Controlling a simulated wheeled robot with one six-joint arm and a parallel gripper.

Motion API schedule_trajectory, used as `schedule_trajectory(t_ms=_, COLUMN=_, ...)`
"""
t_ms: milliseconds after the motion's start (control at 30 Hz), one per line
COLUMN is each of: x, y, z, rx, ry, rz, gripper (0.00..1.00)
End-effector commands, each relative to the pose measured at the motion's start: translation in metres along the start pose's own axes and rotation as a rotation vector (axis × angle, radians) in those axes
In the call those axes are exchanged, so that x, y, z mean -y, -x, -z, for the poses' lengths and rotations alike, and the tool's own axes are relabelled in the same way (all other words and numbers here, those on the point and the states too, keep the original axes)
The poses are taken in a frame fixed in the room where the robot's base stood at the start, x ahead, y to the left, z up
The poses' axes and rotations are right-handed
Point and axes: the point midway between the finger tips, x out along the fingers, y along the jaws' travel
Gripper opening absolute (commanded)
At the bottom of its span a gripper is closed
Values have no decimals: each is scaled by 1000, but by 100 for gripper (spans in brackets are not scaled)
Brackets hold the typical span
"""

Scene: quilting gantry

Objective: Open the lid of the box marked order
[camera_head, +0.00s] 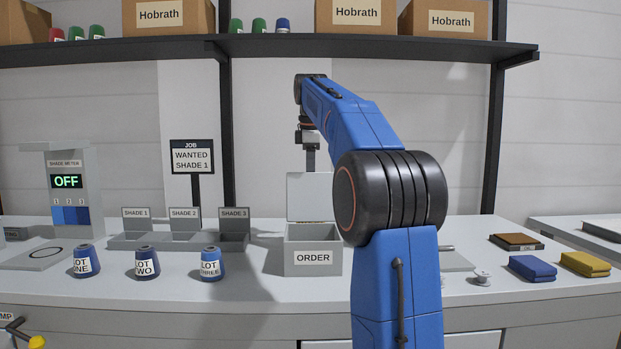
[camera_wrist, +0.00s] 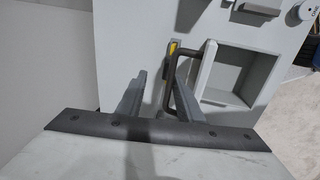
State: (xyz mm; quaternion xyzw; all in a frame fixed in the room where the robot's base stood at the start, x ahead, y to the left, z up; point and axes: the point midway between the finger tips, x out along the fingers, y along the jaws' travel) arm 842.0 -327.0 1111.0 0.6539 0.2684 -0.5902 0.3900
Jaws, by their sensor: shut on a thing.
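The box marked ORDER (camera_head: 313,257) stands on the bench in the middle of the head view, with its label to the front. Its pale lid (camera_head: 309,197) stands roughly upright above the rear of the box. The open inside of the box (camera_wrist: 232,78) shows in the wrist view. My gripper (camera_head: 310,160) is at the lid's top edge, pointing down. In the wrist view my gripper (camera_wrist: 158,92) has a dark bent handle (camera_wrist: 168,88) between its fingers and is shut on it. The exact contact is partly hidden.
Three shade bins (camera_head: 182,240) and several blue lot cones (camera_head: 146,263) are left of the box. A shade meter (camera_head: 68,190) reads OFF. A shelf (camera_head: 270,46) with cartons hangs above. Blue (camera_head: 532,268) and yellow (camera_head: 585,264) folded cloths lie at the right.

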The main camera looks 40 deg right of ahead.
Motion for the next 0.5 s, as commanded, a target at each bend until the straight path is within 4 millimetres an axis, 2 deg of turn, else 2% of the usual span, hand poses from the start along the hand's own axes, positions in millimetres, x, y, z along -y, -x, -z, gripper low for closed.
schedule_trajectory(t_ms=300, x=-2, y=42, z=0, rx=-1, ry=0, rz=-7, gripper=27)
schedule_trajectory(t_ms=500, x=-3, y=63, z=0, rx=0, ry=0, rz=-4, gripper=27)
